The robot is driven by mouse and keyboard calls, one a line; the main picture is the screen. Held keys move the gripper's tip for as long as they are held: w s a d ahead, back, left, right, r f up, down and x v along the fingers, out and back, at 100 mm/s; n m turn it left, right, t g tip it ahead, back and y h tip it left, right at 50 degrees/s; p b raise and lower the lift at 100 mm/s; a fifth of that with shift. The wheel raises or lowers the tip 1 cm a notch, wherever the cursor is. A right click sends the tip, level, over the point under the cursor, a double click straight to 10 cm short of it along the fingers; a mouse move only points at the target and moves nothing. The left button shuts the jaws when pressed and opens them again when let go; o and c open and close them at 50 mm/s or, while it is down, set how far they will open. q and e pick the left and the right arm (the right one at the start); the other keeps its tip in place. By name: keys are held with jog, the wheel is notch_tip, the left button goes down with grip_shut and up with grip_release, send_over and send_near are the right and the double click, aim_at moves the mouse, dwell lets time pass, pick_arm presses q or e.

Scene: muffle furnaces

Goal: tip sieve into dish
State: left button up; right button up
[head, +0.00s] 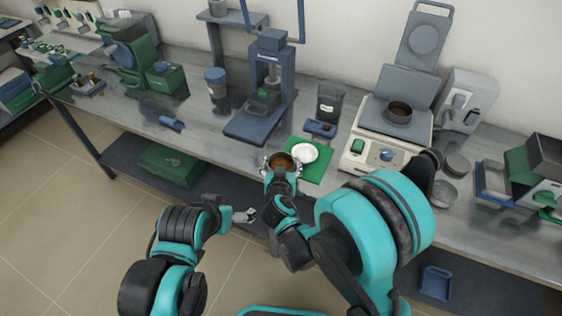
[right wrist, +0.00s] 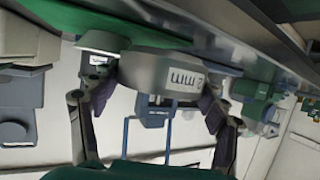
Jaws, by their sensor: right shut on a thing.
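A grey metal sieve (head: 284,161) with brown material inside is held between the fingers of my right gripper (head: 279,167). In the right wrist view the sieve (right wrist: 160,75) shows its "2 mm" label upside down, with a dark finger on each side of it. The white dish (head: 305,152) sits on a green mat (head: 318,170), just right of the sieve in the head view. The dish also shows in the right wrist view (right wrist: 99,42), close beside the sieve. My left gripper (head: 243,215) hangs low in front of the bench; its finger opening is too small to judge.
A blue press (head: 268,85) stands behind the mat. A dark labelled container (head: 329,100) and a blue tray (head: 320,129) are behind the dish.

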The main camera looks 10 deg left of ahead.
jog(key=shift+w+d+r+m, duration=0.1)
jog(key=shift+d+r+m, duration=0.1)
jog(key=shift+m, duration=0.1)
jog(key=shift+g, duration=0.4)
jog(key=shift+r+y, duration=0.1)
jog(key=shift+y, duration=0.2)
jog(key=shift+w+d+r+m+g+p, duration=0.1)
jog(key=shift+r+m+g+p, duration=0.2)
jog(key=shift+m+p, duration=0.25)
jog(key=shift+y, duration=0.3)
